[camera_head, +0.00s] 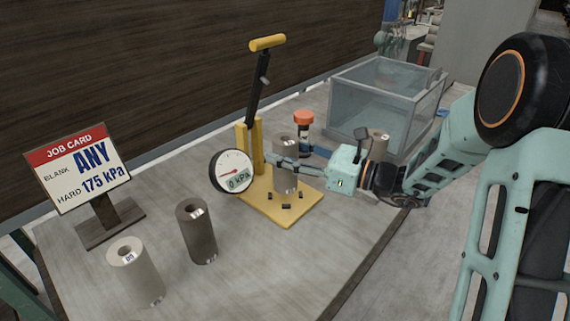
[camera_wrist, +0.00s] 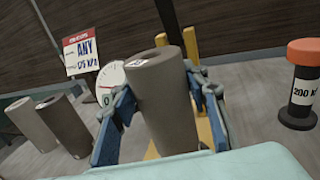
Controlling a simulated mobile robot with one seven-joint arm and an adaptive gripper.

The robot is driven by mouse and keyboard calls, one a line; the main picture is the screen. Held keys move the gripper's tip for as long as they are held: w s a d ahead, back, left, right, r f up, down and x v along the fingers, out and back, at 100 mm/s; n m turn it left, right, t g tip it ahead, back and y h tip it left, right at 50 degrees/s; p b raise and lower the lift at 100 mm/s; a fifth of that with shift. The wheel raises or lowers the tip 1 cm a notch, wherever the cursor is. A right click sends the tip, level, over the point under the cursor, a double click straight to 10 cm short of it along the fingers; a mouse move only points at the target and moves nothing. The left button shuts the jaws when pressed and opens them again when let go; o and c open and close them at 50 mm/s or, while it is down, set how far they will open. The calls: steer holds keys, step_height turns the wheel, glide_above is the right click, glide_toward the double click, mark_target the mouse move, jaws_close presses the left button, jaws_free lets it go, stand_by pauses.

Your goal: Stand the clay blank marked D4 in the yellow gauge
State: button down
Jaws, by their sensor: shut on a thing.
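A grey-brown clay blank (camera_head: 286,182), a hollow cylinder, is upright between the fingers of my gripper (camera_head: 284,164), which is shut on it. It also shows in the wrist view (camera_wrist: 165,100), with a white label near its top that I cannot read. The yellow gauge (camera_head: 300,214) has a flat base with small black pegs, a post, a raised lever and a round dial (camera_head: 232,171) reading 0 kPa. The held blank is over the gauge base, behind some pegs. I cannot tell whether its bottom touches the base.
A light blank (camera_head: 136,275) and a dark brown blank (camera_head: 198,233) stand at front left. Another blank (camera_head: 378,144) is partly hidden behind my gripper. A job card (camera_head: 80,172) reads "ANY" and "175 kPa". A red-topped weight (camera_head: 303,120) and a clear box (camera_head: 385,105) are behind.

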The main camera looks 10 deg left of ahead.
steer(key=shift+w+f+b, duration=0.2)
steer(key=shift+f+b, duration=0.1)
steer(key=shift+f, duration=1.35)
steer(key=shift+f, duration=0.1)
steer(key=c, duration=1.1)
jaws_free()
steer(key=shift+f, duration=0.1)
steer(key=shift+c, duration=0.2)
steer(key=shift+r, duration=0.25)
steer(key=v, duration=1.2)
steer(key=shift+p, duration=0.35)
steer(key=shift+s+f, duration=0.1)
